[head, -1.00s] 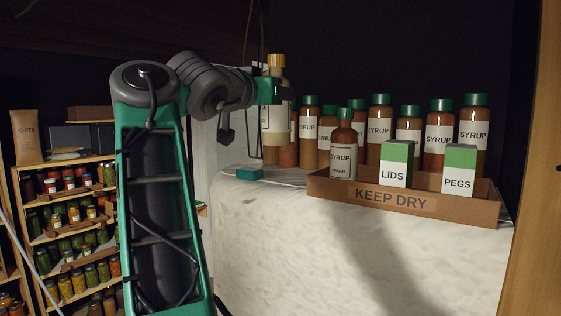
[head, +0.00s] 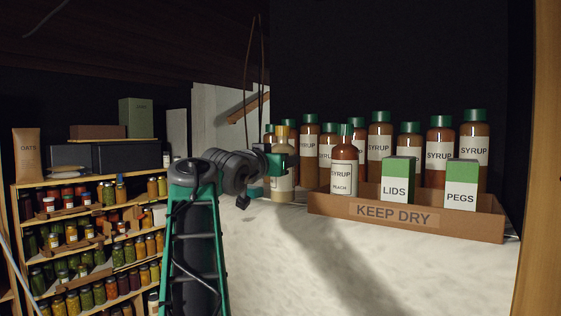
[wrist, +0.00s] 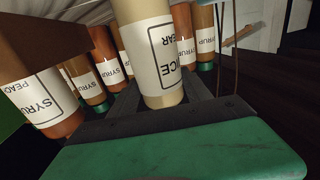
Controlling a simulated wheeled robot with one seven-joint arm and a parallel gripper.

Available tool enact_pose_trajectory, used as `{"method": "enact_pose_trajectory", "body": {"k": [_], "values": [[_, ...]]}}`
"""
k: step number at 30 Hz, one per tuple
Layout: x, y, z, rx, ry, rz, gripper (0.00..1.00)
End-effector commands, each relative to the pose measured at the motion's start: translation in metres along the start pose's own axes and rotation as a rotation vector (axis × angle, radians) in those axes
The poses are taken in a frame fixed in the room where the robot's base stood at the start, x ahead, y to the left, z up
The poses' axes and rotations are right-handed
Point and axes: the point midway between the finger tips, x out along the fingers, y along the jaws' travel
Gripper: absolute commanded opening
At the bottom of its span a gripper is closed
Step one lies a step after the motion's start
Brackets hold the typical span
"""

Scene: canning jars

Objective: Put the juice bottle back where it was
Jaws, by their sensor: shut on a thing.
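The juice bottle (head: 283,184) is pale with a yellow-tan cap and stands upright at the left end of the row of syrup bottles in the head view. My gripper (head: 277,161) is shut on it around its upper part. In the wrist view the bottle (wrist: 152,50) is between the dark fingers (wrist: 150,95), with a white label partly reading "ICE" and "EAR". Its base is close to the white ledge (head: 265,250); I cannot tell whether it touches.
Syrup bottles (head: 380,150) with green caps stand behind and right of the juice bottle. A "KEEP DRY" cardboard tray (head: 468,224) holds a peach syrup bottle (head: 343,170), a LIDS box (head: 396,182) and a PEGS box (head: 461,186). Jar shelves (head: 90,180) stand at left.

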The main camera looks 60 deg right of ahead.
Motion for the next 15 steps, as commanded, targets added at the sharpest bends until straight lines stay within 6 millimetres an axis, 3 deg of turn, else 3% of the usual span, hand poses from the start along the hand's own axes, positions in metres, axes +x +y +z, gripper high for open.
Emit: {"method": "enact_pose_trajectory", "body": {"k": [2,3,11,15], "values": [[-0.0005,0.0005,0.003,0.001,0.002,0.0,0.03],[-0.0001,0.0002,0.0042,0.0,0.0,0.0,0.57],[-0.0001,0.0002,0.0029,0.0,0.0,0.0,0.78],[-0.0001,0.0001,0.0029,0.0,0.0,0.0,0.78]]}}
